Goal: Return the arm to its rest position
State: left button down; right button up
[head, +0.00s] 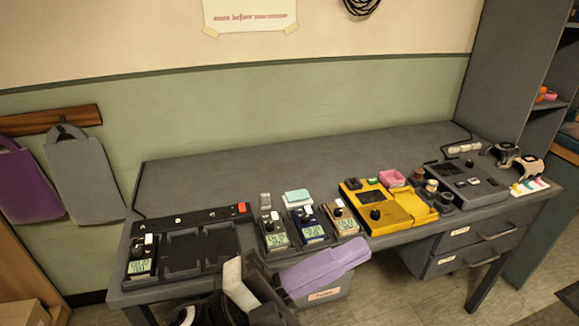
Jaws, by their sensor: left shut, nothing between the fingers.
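My left arm comes in at the bottom of the head view, dark grey with a pale panel at the wrist. My left gripper (356,253) has lavender fingers that lie together, shut and empty. They point right, in front of the front edge of the grey desk (225,185), and cover part of it. Whether they touch the desk cannot be told. My right gripper is not in view.
Along the desk front stand a black tray (200,250), small devices with displays (312,232), a yellow unit (392,213) and a dark grey console (468,185). A labelled bin (325,293) is below the gripper. The back left of the desktop is clear.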

pick_arm(q)
jog(key=w+a+f+n+t+y, duration=0.3)
jog(key=a+f+n+t+y, duration=0.3)
jog(key=f+n, duration=0.45)
jog(key=w+a+f+n+t+y, duration=0.3)
jog(key=a+f+n+t+y, duration=0.1)
jog(key=a+f+n+y, duration=0.55)
jog(key=s+a+f+n+g+y, duration=0.2)
jog(key=s+a+f+n+g, duration=0.1)
jog(key=s+f, duration=0.5)
jog(key=s+a+f+n+g+y, duration=0.2)
jog(key=s+a+f+n+g, duration=0.2)
jog(key=s+f, duration=0.4)
notch_tip(320, 180, down, 5)
jog(key=shift+s+a+f+n, duration=0.1)
jog(key=shift+s+a+n, duration=0.25)
jog(key=shift+a+n, duration=0.6)
jog(key=shift+w+d+y, duration=0.1)
jog(key=shift+d+y, duration=0.1)
jog(key=shift+y, duration=0.05)
